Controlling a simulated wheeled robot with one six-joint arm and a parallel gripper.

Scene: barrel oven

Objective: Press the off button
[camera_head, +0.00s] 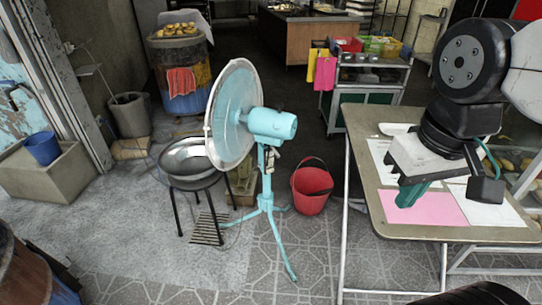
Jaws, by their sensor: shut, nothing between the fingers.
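A light-blue pedestal fan (270,123) with a round caged head stands on the tiled floor near the middle of the view, its cage turned to the left. A small control box (271,158) sits on its pole below the motor. Single buttons on it are too small to tell apart, so I cannot pick out the off button. My gripper (408,196) is to the right of the fan, above the folding table. Its teal fingers are shut and empty, pointing down, apart from the fan.
The folding table (378,218) bears papers and a pink sheet. A red bucket (312,187) stands between fan and table. A metal bowl on a stool (187,160) is left of the fan. A trolley (368,80) and a barrel (180,60) stand behind. Floor in front of the fan is clear.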

